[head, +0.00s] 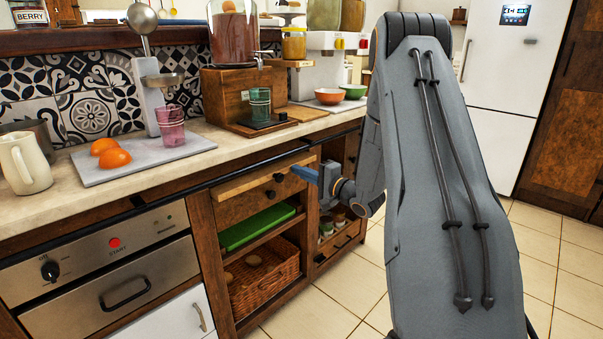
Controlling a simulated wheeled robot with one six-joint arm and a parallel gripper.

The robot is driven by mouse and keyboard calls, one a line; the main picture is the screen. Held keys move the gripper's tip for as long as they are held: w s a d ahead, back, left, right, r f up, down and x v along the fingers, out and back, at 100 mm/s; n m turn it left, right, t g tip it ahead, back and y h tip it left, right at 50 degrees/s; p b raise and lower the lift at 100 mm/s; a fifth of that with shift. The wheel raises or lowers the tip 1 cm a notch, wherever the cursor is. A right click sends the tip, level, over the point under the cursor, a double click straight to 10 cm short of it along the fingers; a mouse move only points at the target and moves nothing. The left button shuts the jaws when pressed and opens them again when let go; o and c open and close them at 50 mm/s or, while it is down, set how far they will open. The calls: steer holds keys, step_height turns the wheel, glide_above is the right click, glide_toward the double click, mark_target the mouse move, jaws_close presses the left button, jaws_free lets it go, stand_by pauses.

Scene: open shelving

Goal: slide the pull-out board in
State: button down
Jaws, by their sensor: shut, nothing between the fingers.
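The pull-out board (250,182) is a light wooden strip under the worktop, above a drawer front with dark knobs. Its front edge stands out a little from the cabinet face. My gripper (297,171) has blue fingers and is shut and empty. Its tips are at the right part of the board's front edge; I cannot tell whether they touch it. My grey arm hides the area to the right of the gripper.
Below are an open shelf with a green tray (256,229) and a wicker basket (262,282). An oven (105,270) with a handle is at left. The worktop (60,208) above holds a slab with oranges, pink cups and a drink dispenser. The tiled floor at right is clear.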

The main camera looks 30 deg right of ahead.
mark_target(289, 164)
steer(key=p+x, duration=0.1)
steer(key=x, duration=0.4)
steer(key=shift+r, duration=0.1)
steer(key=shift+a+r, duration=0.1)
